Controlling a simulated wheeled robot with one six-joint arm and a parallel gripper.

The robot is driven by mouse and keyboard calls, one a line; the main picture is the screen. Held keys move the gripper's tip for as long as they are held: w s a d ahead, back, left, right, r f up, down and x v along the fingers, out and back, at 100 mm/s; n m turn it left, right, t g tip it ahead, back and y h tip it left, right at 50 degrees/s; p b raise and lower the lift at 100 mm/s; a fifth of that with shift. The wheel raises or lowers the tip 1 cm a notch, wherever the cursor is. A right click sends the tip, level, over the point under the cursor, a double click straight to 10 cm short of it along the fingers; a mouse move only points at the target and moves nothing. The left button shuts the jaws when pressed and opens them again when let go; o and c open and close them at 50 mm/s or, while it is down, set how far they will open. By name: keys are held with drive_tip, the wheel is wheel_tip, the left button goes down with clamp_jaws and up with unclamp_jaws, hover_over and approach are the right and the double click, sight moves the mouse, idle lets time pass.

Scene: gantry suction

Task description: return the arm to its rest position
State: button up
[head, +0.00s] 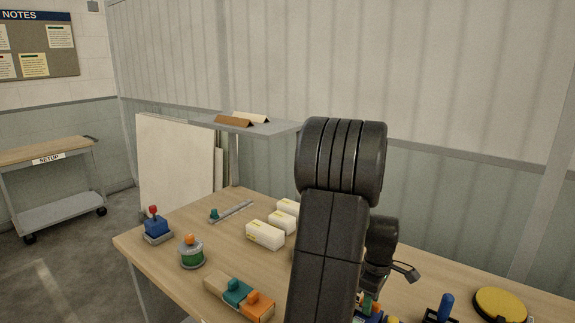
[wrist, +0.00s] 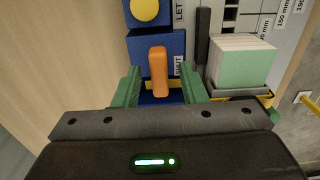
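My arm (head: 335,220) stands upright in the middle of the head view and hides part of the bench. My gripper (wrist: 160,70) shows in the wrist view with two green fingers apart, one on each side of an orange lever (wrist: 158,72). Gaps show between the lever and both fingers, so it looks open and holds nothing. The lever belongs to a blue unit (wrist: 142,43) with a partly hidden label ending in "UT". In the head view the gripper is mostly hidden behind my arm, low over the bench.
A pale green block (wrist: 243,65) stands close to the right finger. The wooden bench (head: 150,240) carries white boxes (head: 265,235), a three-coloured block (head: 238,298), a red-knobbed blue box (head: 157,228), a blue-handled lever (head: 445,308) and a yellow disc (head: 500,303). A grey shelf (head: 280,128) rises behind.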

drive_tip(key=m, duration=0.4)
drive_tip(key=shift+r+m, duration=0.2)
drive_tip(key=shift+m, duration=0.2)
drive_tip(key=m, duration=0.4)
drive_tip(key=shift+m+p, duration=0.4)
